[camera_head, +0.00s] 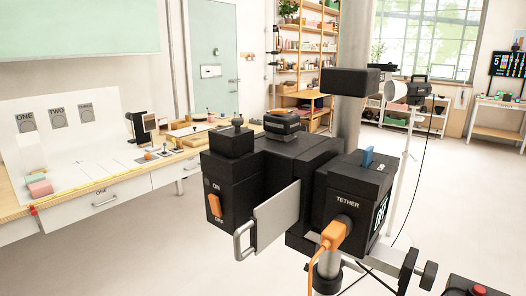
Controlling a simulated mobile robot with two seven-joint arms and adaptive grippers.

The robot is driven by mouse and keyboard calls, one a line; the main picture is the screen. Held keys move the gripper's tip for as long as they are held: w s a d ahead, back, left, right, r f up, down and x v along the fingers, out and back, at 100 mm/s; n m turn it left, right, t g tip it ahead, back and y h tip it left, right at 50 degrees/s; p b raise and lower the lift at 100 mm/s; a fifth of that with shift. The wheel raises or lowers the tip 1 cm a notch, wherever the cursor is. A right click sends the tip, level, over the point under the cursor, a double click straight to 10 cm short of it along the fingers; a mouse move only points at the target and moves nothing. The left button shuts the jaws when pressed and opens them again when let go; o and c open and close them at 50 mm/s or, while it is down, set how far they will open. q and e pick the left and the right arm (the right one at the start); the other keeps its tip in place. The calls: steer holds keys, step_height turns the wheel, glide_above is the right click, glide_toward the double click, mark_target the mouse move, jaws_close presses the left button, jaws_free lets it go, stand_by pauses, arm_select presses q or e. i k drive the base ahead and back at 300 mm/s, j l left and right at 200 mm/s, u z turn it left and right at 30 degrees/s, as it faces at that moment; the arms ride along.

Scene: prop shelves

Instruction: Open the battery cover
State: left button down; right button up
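A large black camera device (312,150) stands on a grey stand in the middle of the view. A flat grey panel (277,216) with a metal bar handle (243,241) shows between its left and right blocks; it looks like the battery cover. It seems to stick out toward the left front, but I cannot tell how far open it is. No label on it is readable, and no battery shows. The left block has an orange ON/OFF switch (215,205). Neither of my grippers is in view.
An orange plug (336,232) sits in the TETHER port, its cable hanging down. Dark knobs (429,275) stick out at lower right, near a black box with a red button (479,291). A workbench (107,190) stands at left. The floor between is clear.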

mark_target(232, 140)
steer(key=i+j+u, duration=0.35)
steer(key=i+j, duration=0.2)
steer(key=i, duration=0.15)
steer(key=i+l+u, duration=0.1)
steer(key=l, duration=0.25)
